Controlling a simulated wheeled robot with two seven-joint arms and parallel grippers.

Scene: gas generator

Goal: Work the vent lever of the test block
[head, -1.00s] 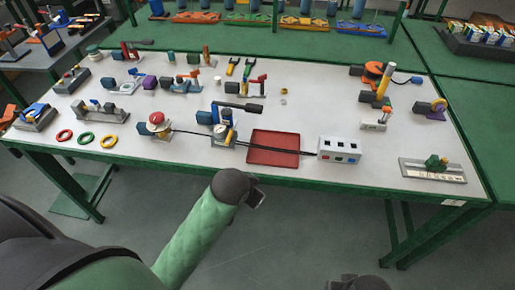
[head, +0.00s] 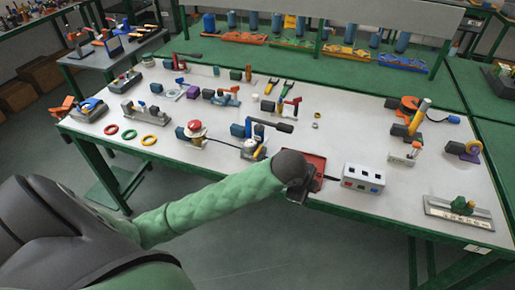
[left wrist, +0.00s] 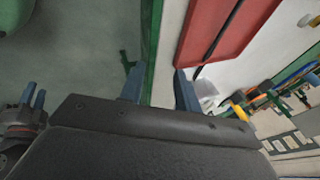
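My left gripper (head: 299,193) hangs at the table's front edge, over the near part of the red tray. In the left wrist view its two blue-grey fingers (left wrist: 158,88) are apart with nothing between them. My right gripper (left wrist: 35,98) shows small at the left of that view, its fingers slightly apart and empty. I cannot tell for sure which fixture is the test block. A fixture with a blue block and a long black lever (head: 271,124) stands behind and left of my left gripper.
The red tray (head: 315,163) is partly hidden by my gripper; it also shows in the left wrist view (left wrist: 222,28). A white box with buttons (head: 363,178) stands right of it. A red-topped device (head: 194,128) and coloured rings (head: 130,135) are left. Bare tabletop lies right of the box.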

